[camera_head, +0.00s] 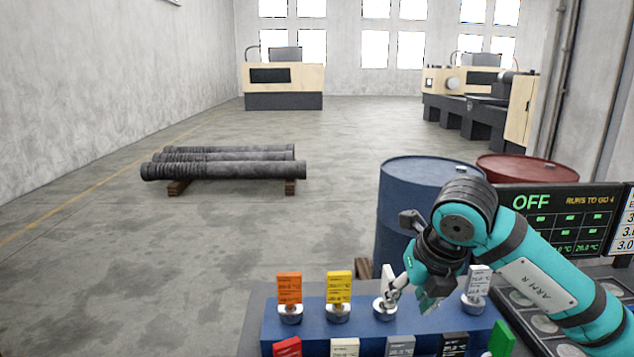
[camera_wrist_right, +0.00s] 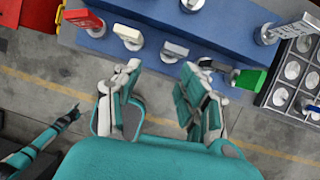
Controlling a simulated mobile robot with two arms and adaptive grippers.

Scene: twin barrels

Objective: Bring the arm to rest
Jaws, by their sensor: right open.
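My right arm (camera_head: 548,285) reaches in from the right in the head view. Its gripper (camera_head: 408,292) is over the blue stepped rack, beside a white-tagged piece (camera_head: 385,308); whether they touch is unclear. In the right wrist view the gripper (camera_wrist_right: 160,100) is open, its two fingers wide apart, with only floor seen between them. The rack's blue edge and tagged pieces lie beyond the fingertips. Another teal and dark arm, seemingly my left, shows at the lower left of the wrist view (camera_wrist_right: 45,140); its jaw state is too small to tell.
The blue rack (camera_head: 358,334) holds orange (camera_head: 289,288), yellow (camera_head: 339,287) and several other tagged pieces. A blue barrel (camera_head: 400,205) and a red barrel (camera_head: 530,168) stand behind. A screen (camera_head: 555,215) reads OFF. A tray with round wells (camera_wrist_right: 290,75) adjoins the rack.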

